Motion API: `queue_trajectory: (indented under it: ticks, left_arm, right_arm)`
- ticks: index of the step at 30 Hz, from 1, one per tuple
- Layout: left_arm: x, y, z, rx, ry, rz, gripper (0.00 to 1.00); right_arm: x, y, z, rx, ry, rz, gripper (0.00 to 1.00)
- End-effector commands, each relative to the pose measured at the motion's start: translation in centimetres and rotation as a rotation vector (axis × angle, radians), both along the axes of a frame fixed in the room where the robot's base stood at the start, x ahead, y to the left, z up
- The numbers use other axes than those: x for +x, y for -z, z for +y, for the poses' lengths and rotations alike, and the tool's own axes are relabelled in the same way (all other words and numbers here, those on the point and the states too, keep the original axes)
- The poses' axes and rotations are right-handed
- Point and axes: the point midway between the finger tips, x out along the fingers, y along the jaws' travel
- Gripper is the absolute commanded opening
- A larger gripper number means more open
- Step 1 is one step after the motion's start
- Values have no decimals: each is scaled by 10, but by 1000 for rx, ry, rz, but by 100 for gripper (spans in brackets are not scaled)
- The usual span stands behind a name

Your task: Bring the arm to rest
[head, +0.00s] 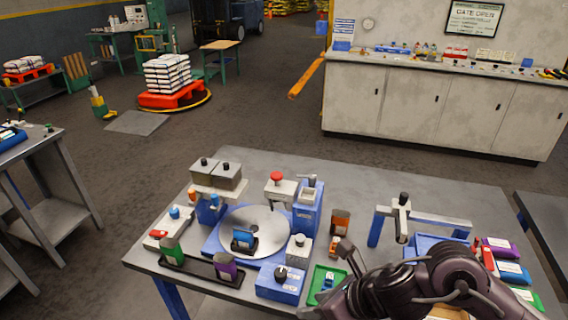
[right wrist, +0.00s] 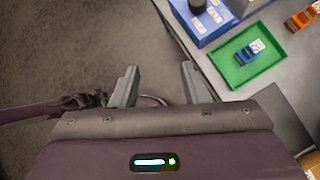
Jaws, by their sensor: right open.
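My right arm (head: 430,282) comes in from the bottom right of the head view, over the front right part of the workbench. In the right wrist view my right gripper (right wrist: 157,80) is open, its two grey fingers apart with nothing between them. Behind the fingers is bare floor, just off the workbench edge (right wrist: 178,62). The green tray (right wrist: 231,72) with a small blue item (right wrist: 245,55) lies to the right of the fingers, apart from them. My left gripper does not show.
The workbench (head: 385,185) carries a round metal disc (head: 265,222), a blue box with a black knob (head: 281,283) and a blue-posted frame (head: 440,218) near my arm. A white cabinet (head: 420,115) and stacked sacks (head: 167,75) stand farther back.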

Motion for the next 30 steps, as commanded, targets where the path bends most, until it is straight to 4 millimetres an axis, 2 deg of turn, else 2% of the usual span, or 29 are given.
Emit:
queue_trajectory:
  ticks: [1, 4, 8, 11, 12, 14, 18, 23, 24, 29, 30]
  left_arm:
    - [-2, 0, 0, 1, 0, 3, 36]
    - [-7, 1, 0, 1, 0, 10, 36]
    - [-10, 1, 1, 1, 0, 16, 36]
    - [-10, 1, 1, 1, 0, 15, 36]
    - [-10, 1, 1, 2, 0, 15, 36]
    - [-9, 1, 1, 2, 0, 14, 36]
    - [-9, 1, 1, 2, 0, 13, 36]
    - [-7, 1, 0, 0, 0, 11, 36]
    - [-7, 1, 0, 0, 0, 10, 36]
    - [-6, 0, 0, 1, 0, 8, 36]
    - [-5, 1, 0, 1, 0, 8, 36]
  right_arm:
    - [0, -3, 12, 65, 77, 23, 41]
    - [6, -13, 31, 222, 295, 88, 41]
    - [18, -28, 40, 511, 721, 260, 41]
    - [26, -30, 20, 774, 1173, 468, 41]
    - [26, -27, 7, 869, 1356, 553, 41]
    - [22, -18, -15, 989, 1615, 669, 41]
    - [0, 10, -61, 1189, 2124, 866, 41]
    - [-38, 39, -99, 1330, 2604, 996, 41]
    - [-49, 46, -106, -1308, -2617, -981, 41]
    - [-92, 67, -130, -1076, -2340, -787, 41]
    - [-93, 77, -132, -1053, -2318, -767, 41]
